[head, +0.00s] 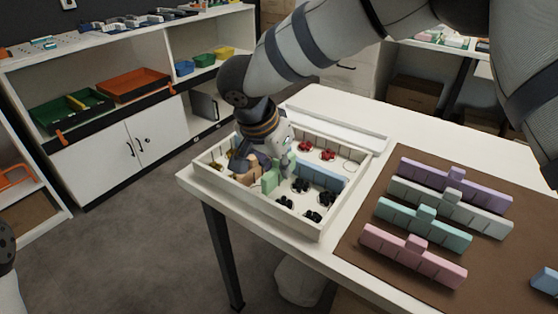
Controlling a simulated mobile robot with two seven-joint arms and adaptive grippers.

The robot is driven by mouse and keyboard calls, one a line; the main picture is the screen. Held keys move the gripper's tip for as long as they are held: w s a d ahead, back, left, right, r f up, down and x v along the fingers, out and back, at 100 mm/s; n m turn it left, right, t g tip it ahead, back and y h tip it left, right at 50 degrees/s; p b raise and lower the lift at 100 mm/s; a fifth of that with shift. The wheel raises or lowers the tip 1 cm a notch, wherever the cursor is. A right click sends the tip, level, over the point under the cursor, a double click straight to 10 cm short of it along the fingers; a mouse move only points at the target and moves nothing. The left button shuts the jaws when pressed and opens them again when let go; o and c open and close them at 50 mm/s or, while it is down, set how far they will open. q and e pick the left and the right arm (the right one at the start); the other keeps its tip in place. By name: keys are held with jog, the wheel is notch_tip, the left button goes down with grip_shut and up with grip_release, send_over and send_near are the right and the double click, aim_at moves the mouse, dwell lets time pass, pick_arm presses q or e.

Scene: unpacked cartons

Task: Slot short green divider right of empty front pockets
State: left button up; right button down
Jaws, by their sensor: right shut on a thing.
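My right gripper (262,158) reaches down into a white tray (284,222) on the table, and its fingers are partly hidden by my own wrist. It is shut on the short green divider (270,181), whose visible part shows just in front of the fingers, in the tray's left part. Whether the divider touches the tray floor cannot be told. A tan piece (247,167) is beside it at the left. A blue divider (322,175) stands across the tray to the right. My left gripper is out of view.
Several black parts (301,186) lie in front pockets, and red parts (304,146) lie in back ones. A brown mat (372,268) holds purple (480,191), grey-green (482,217), teal (450,239) and pink (440,269) dividers. Shelves (125,103) stand behind.

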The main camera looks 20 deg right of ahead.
jog(key=shift+f, duration=1.4)
jog(key=c, duration=1.5)
grip_release()
jog(key=shift+c, duration=0.2)
jog(key=shift+r, duration=0.1)
jog(key=v, duration=1.2)
